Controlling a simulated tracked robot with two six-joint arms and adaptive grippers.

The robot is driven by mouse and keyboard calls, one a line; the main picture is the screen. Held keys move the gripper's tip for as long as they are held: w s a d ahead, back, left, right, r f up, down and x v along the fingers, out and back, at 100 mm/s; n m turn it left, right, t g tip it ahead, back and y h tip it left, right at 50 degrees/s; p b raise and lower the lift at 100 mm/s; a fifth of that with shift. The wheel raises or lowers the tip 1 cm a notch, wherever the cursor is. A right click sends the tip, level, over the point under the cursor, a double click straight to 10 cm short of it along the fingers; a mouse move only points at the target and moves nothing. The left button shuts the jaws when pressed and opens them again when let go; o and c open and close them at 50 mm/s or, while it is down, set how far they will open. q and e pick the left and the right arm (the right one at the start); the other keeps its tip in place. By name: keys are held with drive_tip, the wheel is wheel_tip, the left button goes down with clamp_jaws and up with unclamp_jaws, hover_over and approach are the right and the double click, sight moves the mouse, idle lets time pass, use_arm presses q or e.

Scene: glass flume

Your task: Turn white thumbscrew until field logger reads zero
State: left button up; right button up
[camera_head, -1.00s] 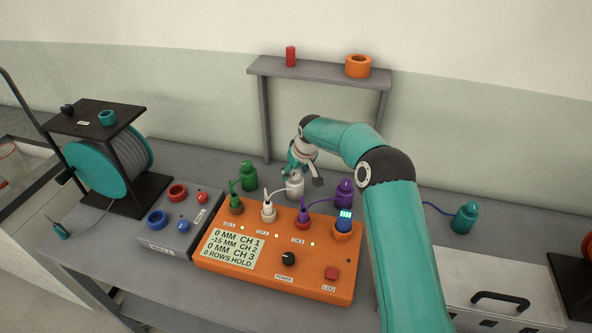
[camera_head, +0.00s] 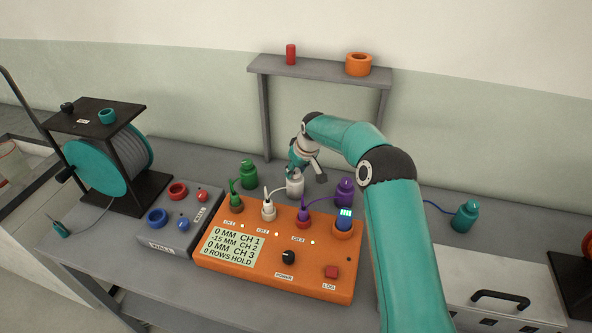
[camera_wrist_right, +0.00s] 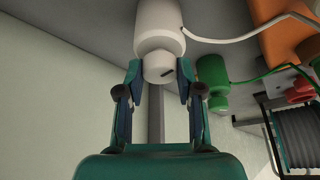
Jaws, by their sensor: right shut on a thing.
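The white sensor body (camera_head: 295,187) stands on the bench behind the orange logger, with a white cable to it. In the right wrist view its thumbscrew (camera_wrist_right: 158,67) is a small white knob with a dark mark, below the wider white body (camera_wrist_right: 159,28). My right gripper (camera_wrist_right: 159,79) is shut on the thumbscrew, one finger on each side. In the head view the right gripper (camera_head: 299,168) partly covers the top of the white body. The orange field logger (camera_head: 318,272) has a screen (camera_head: 233,246) reading 0 MM CH 1, -15 MM CH 2, 0 MM CH 3, 0 ROWS HOLD. My left gripper is not in view.
Close on either side stand a green sensor (camera_head: 248,175) and a purple sensor (camera_head: 344,192). A grey box (camera_head: 178,225) with red and blue knobs is left of the logger. A shelf (camera_head: 320,70) stands behind. A teal sensor (camera_head: 465,216) stands at right.

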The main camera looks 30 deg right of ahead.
drive_tip(key=n+y, duration=0.1)
drive_tip(key=n, duration=0.2)
drive_tip(key=shift+d+n, duration=0.15)
drive_tip(key=shift+n, duration=0.15)
drive_tip(key=shift+r+n+y+p, duration=0.15)
drive_tip(key=shift+n+y+p, duration=0.3)
drive_tip(key=shift+n, duration=0.35)
drive_tip(key=shift+w+n+g+y+p, duration=0.1)
drive_tip(key=shift+n+g+y+p, duration=0.45)
drive_tip(key=shift+n, duration=0.75)
drive_tip(key=o, duration=1.2)
drive_tip(key=shift+c, duration=0.2)
drive_tip(key=v, duration=1.1)
drive_tip(key=shift+s+r, duration=0.2)
drive_tip(key=shift+r, duration=0.1)
